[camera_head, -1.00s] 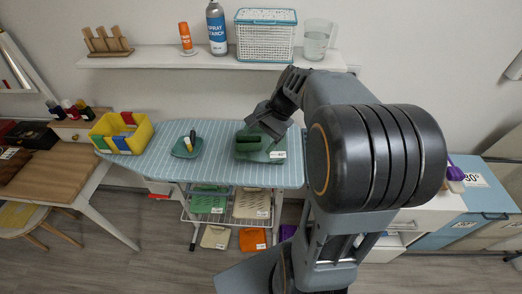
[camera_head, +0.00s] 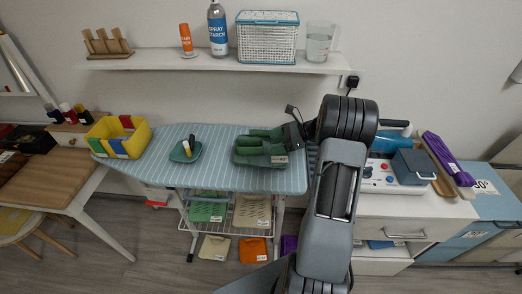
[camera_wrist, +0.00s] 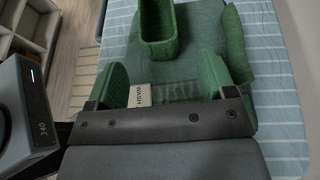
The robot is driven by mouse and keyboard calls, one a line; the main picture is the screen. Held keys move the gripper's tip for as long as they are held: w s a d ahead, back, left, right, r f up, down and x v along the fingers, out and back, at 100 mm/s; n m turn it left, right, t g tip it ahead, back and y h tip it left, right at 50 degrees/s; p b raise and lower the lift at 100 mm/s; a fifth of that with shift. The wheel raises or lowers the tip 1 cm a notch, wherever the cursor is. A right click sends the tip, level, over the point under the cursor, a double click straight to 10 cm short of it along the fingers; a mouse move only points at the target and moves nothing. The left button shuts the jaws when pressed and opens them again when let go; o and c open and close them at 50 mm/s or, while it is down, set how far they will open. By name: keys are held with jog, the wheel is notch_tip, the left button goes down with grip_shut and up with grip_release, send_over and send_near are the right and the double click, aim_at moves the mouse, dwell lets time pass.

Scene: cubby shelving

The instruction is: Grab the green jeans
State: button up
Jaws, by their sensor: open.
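The green jeans seem to be the flat green folded bundle (camera_head: 245,159) on the ironing board, with raised green parts and a small white label. In the wrist view the green cloth (camera_wrist: 188,60) lies under and ahead of my gripper, with a label reading WASH. A hollow box-like green part stands at its far end, and a pillow-like green part lies at its right. My dark gripper (camera_head: 294,134) is open at the right end of the bundle. In the wrist view two rounded green pieces stand at my gripper's (camera_wrist: 162,88) front edge; whether they belong to it is unclear.
Folded cloths (camera_head: 207,207) lie on the rack below. A wall shelf (camera_head: 205,62) runs above. A white cabinet with a grey-blue appliance (camera_head: 412,167) stands right.

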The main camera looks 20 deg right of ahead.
jog(key=shift+p+x, duration=0.7)
jog(key=shift+x, duration=2.9)
jog(key=shift+d, duration=0.1)
jog(key=c, duration=1.3)
